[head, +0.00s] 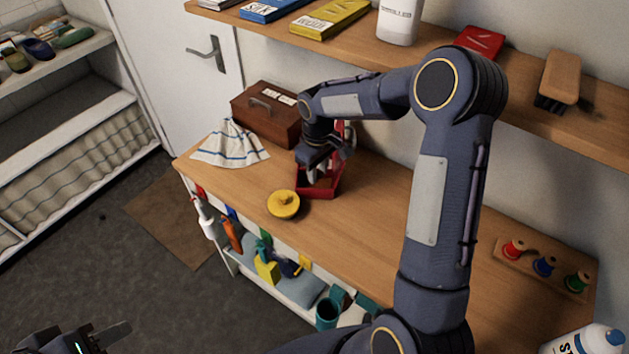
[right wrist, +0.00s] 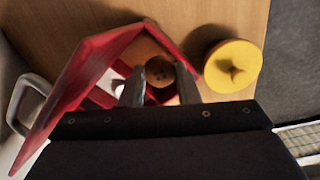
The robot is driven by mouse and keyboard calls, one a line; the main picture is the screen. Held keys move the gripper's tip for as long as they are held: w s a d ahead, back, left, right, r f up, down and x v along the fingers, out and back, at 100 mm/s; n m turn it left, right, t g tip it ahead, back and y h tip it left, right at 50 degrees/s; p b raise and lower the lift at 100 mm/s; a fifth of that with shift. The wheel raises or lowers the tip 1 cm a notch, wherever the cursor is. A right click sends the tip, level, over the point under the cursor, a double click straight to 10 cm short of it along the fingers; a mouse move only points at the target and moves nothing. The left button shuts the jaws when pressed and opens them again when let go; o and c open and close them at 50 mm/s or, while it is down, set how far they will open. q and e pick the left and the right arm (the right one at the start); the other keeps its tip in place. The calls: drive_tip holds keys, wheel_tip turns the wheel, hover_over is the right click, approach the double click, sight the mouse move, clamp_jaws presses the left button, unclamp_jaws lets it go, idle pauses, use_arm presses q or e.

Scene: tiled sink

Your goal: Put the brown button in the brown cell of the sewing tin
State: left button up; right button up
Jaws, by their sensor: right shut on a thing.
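The red sewing tin (head: 322,190) stands on the wooden worktop with its lid raised; the right wrist view shows the red lid (right wrist: 82,82) and partitions. My right gripper (right wrist: 160,88) is over the tin, pointing down. It is shut on the round brown button (right wrist: 159,70), which shows between its fingertips. A brown patch lies just beyond the button inside the tin. A white item (right wrist: 118,89) sits in another cell, partly behind a finger. The fingers hide part of the cells. My left gripper (head: 92,340) is at the bottom left, away from the worktop and cut off by the frame edge.
A round yellow lid with a knob (head: 284,204) lies close in front of the tin. A brown box (head: 266,114) and a striped cloth (head: 228,146) are behind left. A spool rack (head: 545,266) is far right. The shelf (head: 440,75) overhangs the back.

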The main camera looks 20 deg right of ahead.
sight(315, 186)
drive_tip(key=shift+w+d+f, duration=0.1)
drive_tip(key=shift+w+f, duration=0.7)
drive_tip(key=shift+f, duration=0.15)
drive_tip(key=shift+w+f+b, duration=0.2)
drive_tip(key=shift+f+b, duration=0.15)
drive_tip(key=shift+w+f+b, duration=0.1)
drive_tip(key=shift+f+b, duration=0.85)
drive_tip(key=shift+f, duration=0.55)
drive_tip(key=shift+f, duration=0.2)
drive_tip(key=o, duration=0.7)
drive_tip(key=shift+c, duration=0.2)
